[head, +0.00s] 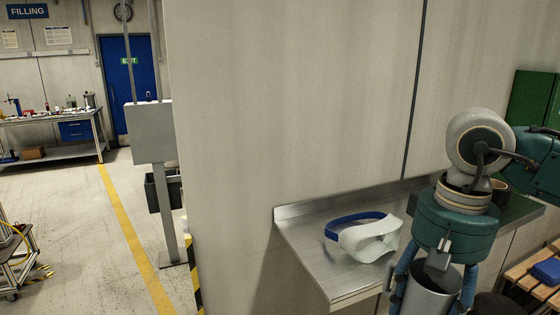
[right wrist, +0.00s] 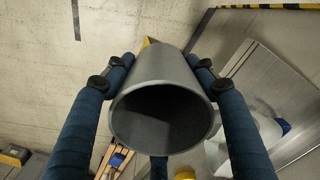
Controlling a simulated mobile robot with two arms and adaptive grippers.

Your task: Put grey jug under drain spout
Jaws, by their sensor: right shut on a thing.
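The grey jug (head: 428,298) is at the lower right of the head view, its lower part cut off by the picture edge. In the right wrist view the jug (right wrist: 160,85) shows its dark open mouth towards the camera. My right gripper (right wrist: 160,72) is shut on the jug, with blue fingers against both sides of it. In the head view my right gripper (head: 434,285) hangs down in front of the metal shelf. My left gripper is not in view. I see no drain spout in either view.
A metal wall shelf (head: 300,250) carries a white and blue face visor (head: 368,238), close left of my right arm. A wooden slatted bench (head: 530,280) stands at lower right. A post with a grey box (head: 152,132) stands left of the wall; open floor lies beyond.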

